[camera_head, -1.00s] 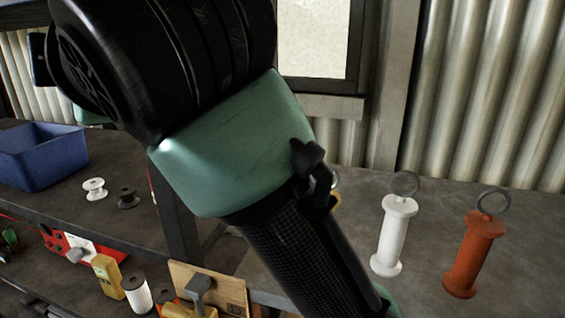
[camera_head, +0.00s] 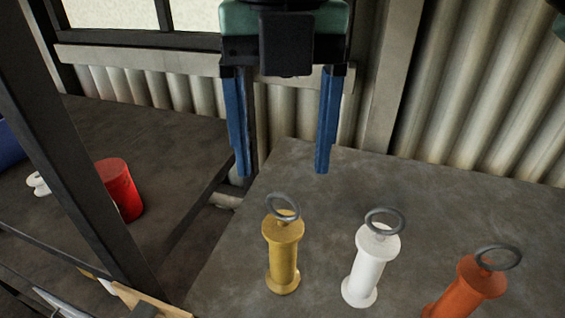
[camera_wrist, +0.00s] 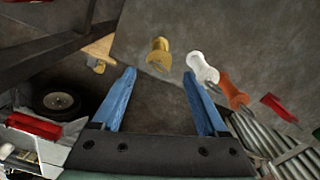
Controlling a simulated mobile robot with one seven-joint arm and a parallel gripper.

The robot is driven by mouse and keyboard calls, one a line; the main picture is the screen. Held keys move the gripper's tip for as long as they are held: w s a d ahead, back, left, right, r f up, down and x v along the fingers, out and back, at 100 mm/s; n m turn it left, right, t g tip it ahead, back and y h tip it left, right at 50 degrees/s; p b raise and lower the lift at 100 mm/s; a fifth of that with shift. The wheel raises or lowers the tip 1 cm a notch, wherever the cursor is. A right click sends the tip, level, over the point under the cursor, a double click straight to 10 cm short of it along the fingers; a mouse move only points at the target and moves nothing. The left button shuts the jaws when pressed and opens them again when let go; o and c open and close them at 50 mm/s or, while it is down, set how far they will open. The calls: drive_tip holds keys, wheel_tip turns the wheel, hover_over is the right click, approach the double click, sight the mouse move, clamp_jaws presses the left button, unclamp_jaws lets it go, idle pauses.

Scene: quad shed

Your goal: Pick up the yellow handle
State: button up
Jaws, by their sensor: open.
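The yellow handle (camera_head: 283,262) stands upright on the grey bench top, with a metal ring on its top end. In the wrist view the yellow handle (camera_wrist: 158,55) shows beyond the fingertips, between their lines and a little left of the white one. My gripper (camera_head: 282,172) has two blue fingers pointing down, spread wide and empty. In the head view it hangs above and behind the yellow handle, apart from it. In the wrist view my gripper (camera_wrist: 158,74) is also open with nothing between its fingers.
A white handle (camera_head: 369,268) and an orange handle (camera_head: 468,288) stand to the right of the yellow one. A red handle (camera_wrist: 278,106) shows in the wrist view. A red cylinder (camera_head: 121,189) stands on the left bench. A dark post (camera_head: 75,160) and the corrugated wall (camera_head: 490,110) bound the space.

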sight(283, 215)
drive_tip(key=f, duration=0.6)
drive_tip(key=shift+s+f, duration=0.3)
drive_tip(key=shift+s+f+p, duration=0.15)
drive_tip(key=shift+f+p, duration=0.15)
drive_tip(key=shift+f, duration=0.1)
drive_tip(key=shift+s+f+p, duration=0.1)
drive_tip(key=shift+f+p, duration=0.5)
drive_tip(key=shift+f, duration=1.85)
drive_tip(key=shift+c, duration=0.2)
clamp_jaws()
